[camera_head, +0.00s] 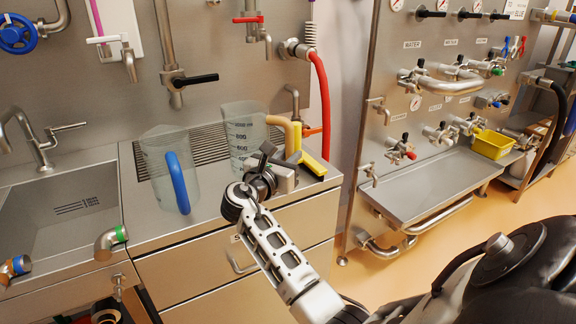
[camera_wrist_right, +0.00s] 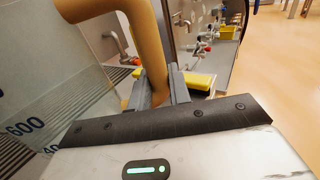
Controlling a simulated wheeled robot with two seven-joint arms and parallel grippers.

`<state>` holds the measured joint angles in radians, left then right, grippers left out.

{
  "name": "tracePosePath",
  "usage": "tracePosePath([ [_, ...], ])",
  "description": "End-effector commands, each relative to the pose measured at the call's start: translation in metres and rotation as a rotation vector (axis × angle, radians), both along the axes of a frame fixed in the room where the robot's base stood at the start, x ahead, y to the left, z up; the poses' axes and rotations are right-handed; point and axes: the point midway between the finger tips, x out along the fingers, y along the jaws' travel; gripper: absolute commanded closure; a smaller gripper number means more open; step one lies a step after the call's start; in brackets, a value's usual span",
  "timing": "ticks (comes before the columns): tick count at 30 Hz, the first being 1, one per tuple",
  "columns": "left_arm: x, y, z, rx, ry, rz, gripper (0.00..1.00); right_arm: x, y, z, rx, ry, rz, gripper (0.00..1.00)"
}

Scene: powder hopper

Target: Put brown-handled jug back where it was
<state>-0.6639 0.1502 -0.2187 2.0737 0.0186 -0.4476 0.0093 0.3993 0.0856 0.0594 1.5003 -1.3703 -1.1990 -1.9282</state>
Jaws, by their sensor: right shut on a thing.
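The brown-handled jug (camera_head: 240,130) is clear with dark volume marks and stands upright over the steel counter beside the slotted drain grate. I cannot tell whether its base touches the counter. My right gripper (camera_head: 284,160) is shut on its brown handle (camera_head: 291,130). In the right wrist view, the gripper fingers (camera_wrist_right: 158,90) close around the lower part of the brown handle (camera_wrist_right: 145,25), and the jug's marked wall (camera_wrist_right: 40,110) fills the left side. My left gripper is not in view.
A blue-handled jug (camera_head: 165,170) stands to the left on the counter (camera_head: 140,215). A yellow object (camera_head: 314,163) lies close to the right gripper. A sink (camera_head: 65,215) is at the left. A red hose (camera_head: 323,100) hangs behind right. A steel shelf (camera_head: 440,187) with a yellow bin (camera_head: 491,144) is right.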

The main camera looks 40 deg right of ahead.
Motion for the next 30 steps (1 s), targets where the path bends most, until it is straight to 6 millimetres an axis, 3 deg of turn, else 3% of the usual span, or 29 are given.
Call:
tracePosePath([
  [4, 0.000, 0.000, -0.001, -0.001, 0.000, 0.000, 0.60, 0.000, 0.001, -0.018, 0.000, 0.001, 0.002, 1.00],
  [16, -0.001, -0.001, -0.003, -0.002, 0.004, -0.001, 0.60, 0.000, 0.001, -0.023, -0.001, 0.002, 0.002, 1.00],
  [17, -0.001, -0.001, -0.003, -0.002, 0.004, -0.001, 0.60, 0.000, 0.001, -0.023, 0.000, 0.002, 0.002, 0.75],
  [18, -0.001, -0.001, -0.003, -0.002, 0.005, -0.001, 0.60, 0.000, 0.001, -0.023, 0.000, 0.002, 0.002, 0.64],
  [19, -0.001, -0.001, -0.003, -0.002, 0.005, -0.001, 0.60, 0.000, 0.001, -0.023, 0.000, 0.002, 0.002, 0.59],
  [30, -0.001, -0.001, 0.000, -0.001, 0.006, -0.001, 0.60, -0.001, 0.004, -0.018, 0.000, 0.002, 0.003, 0.59],
])
